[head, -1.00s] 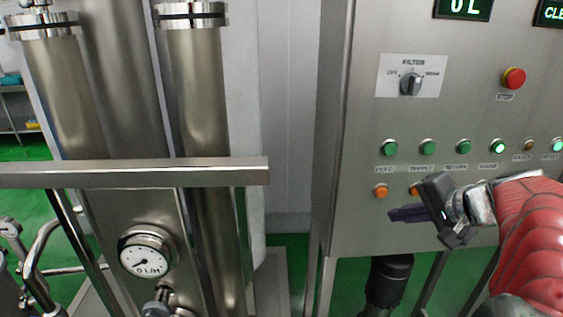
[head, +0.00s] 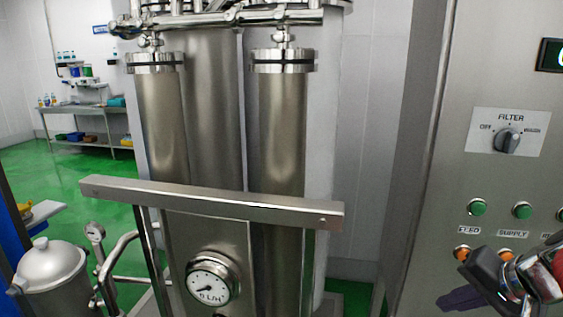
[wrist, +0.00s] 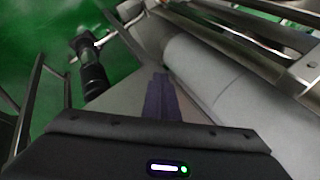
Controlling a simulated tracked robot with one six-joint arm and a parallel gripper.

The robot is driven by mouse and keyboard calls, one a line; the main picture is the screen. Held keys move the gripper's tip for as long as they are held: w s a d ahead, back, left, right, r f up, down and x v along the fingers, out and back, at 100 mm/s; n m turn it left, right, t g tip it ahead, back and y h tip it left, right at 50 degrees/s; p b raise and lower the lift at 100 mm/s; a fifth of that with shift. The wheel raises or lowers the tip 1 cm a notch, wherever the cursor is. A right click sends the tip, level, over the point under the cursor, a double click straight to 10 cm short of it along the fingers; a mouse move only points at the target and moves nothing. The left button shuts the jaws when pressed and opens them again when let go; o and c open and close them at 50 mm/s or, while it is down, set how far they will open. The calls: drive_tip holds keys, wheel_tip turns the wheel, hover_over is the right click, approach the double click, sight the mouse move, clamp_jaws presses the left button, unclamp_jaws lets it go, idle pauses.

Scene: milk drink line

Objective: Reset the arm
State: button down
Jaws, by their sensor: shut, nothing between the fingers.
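My gripper (head: 462,299) is at the lower right of the head view, in front of the lower part of the steel control panel (head: 462,84). Its dark fingers are together with nothing visible between them. In the wrist view the fingers (wrist: 161,97) show as one narrow dark shape pointing away from the black gripper body. A small part of my red arm shows at the right edge of the head view; the rest is out of frame.
The panel carries a filter knob (head: 507,141) and green and orange buttons. Left of it stand steel filter columns (head: 277,130) with a horizontal bar (head: 210,201) and a gauge (head: 210,282). A shelf table (head: 92,108) stands far left on open green floor.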

drive_tip(key=s+a+f+n, duration=0.1)
drive_tip(key=s+a+n, duration=0.1)
drive_tip(key=a, duration=0.4)
drive_tip(key=s+a+f+n+h, duration=0.1)
drive_tip(key=s+a+n, duration=0.2)
drive_tip(key=a, duration=0.4)
drive_tip(key=s+a+f+n+g+h, duration=0.1)
drive_tip(key=s+a+n, duration=0.1)
drive_tip(key=a+n, duration=0.3)
drive_tip(key=shift+s+a+f, duration=0.2)
drive_tip(key=shift+s+a, duration=0.15)
drive_tip(key=shift+a, duration=0.45)
drive_tip(key=shift+d, duration=0.1)
